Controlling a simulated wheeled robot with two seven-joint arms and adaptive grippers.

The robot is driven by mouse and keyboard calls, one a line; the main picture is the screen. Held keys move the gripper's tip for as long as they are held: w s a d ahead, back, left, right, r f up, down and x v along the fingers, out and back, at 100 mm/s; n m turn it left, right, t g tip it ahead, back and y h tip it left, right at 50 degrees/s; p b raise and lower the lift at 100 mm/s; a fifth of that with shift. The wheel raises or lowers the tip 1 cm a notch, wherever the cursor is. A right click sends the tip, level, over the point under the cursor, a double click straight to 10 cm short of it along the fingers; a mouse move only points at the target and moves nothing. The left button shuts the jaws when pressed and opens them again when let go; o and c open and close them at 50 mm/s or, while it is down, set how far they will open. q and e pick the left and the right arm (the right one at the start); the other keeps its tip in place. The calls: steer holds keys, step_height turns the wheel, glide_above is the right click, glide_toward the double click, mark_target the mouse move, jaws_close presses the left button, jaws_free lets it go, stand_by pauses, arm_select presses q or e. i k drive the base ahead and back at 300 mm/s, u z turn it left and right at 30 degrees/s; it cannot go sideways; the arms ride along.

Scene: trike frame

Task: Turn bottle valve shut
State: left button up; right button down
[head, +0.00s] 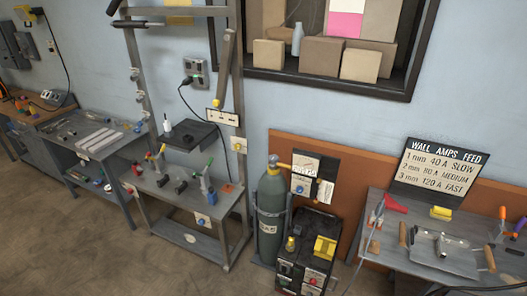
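A grey-green gas bottle (271,215) stands upright in the middle of the head view, held in a grey stand against the wall. Its yellowish top fitting (273,162) carries the valve, with a yellow piece reaching right toward a panel. The valve is too small to tell how far it is turned. Neither of my grippers shows in this view.
A dark welding machine (305,262) with a yellow part on top stands right of the bottle. A metal bench (400,262) with tools is at the right. A tall metal frame (240,130) with a low shelf stands left. Open floor (130,270) lies in front.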

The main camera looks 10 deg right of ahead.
mark_target(274, 159)
steer(key=u, duration=0.4)
steer(key=i, duration=1.2)
steer(key=z, duration=0.45)
steer(key=i, duration=0.8)
steer(key=z, duration=0.65)
